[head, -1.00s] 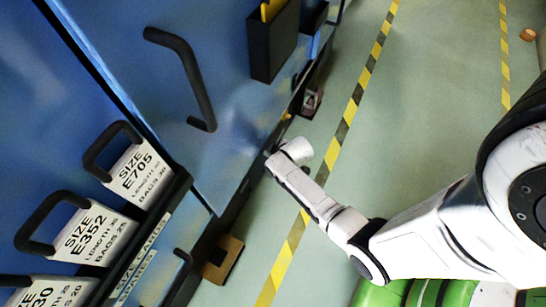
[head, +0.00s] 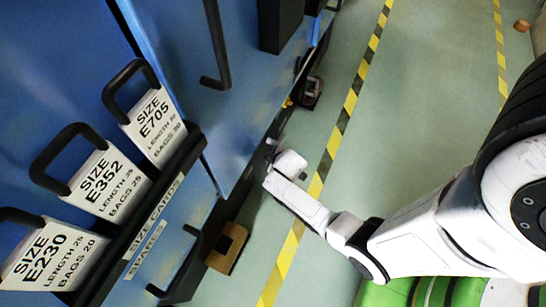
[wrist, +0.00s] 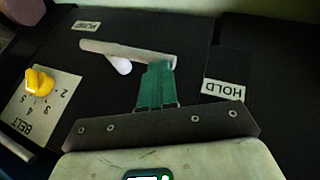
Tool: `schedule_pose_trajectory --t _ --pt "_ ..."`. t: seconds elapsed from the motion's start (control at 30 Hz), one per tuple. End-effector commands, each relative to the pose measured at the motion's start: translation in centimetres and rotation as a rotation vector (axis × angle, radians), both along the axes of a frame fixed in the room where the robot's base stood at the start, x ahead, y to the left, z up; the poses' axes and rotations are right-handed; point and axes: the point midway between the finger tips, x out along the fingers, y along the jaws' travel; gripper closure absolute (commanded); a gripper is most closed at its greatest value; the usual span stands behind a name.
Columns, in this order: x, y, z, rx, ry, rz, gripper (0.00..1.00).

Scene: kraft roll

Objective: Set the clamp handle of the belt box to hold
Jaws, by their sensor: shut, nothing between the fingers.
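In the wrist view the clamp handle (wrist: 127,51) is a pale bar with a short white stub, lying across a dark panel. It points away from the HOLD label (wrist: 223,89), toward the left side where another small label (wrist: 87,26) is too small to read surely. My gripper (wrist: 160,66) has its green fingers together with nothing between them. Its tips overlap the bar's right end in the picture; I cannot tell whether they touch. In the head view my gripper (head: 271,148) is low beside the blue machine, and the handle is not discernible.
A yellow knob (wrist: 39,81) on a numbered BELT plate sits left on the panel. The blue machine (head: 170,40) carries a rack of size cards (head: 103,183) and a black pull handle (head: 217,50). A striped floor line (head: 345,115) crosses free green floor on the right.

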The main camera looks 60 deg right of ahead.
Motion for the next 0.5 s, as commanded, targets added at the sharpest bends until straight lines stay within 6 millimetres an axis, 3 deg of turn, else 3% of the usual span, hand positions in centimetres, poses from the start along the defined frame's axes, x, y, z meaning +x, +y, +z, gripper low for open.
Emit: schedule_pose_trajectory --t 0.5 --pt "0.0 0.3 -1.5 0.005 0.003 0.000 1.00"
